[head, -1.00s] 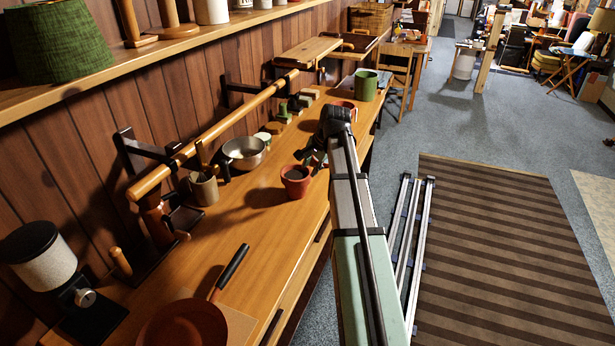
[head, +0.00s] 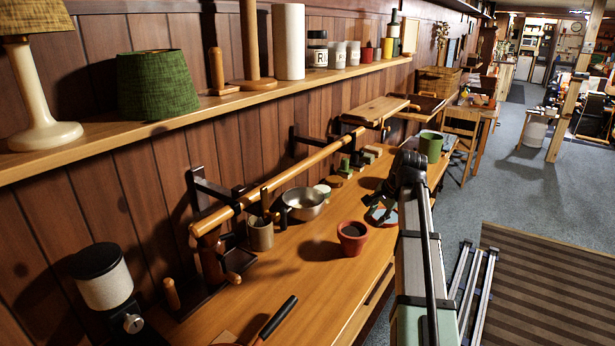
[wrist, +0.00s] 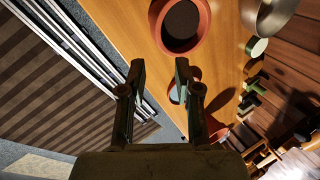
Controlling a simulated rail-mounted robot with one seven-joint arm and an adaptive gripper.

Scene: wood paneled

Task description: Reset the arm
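My gripper (head: 378,207) hangs at the end of my arm over the right edge of the wooden counter (head: 290,280), just beyond a red pot with dark contents. In the wrist view its two fingers (wrist: 160,75) are apart with nothing held between them. The red pot (head: 352,240) stands upright on the counter, apart from the gripper; it shows at the top of the wrist view (wrist: 180,28). A smaller red vessel (wrist: 178,92) is partly hidden behind the right finger.
A metal pan (head: 304,204), a utensil cup (head: 260,234) and a green pot (head: 430,147) stand on the counter. A wooden rail (head: 285,183) runs along the wall below a shelf (head: 240,97). Metal rails (head: 470,280) and a striped rug (head: 545,300) lie on the floor at right.

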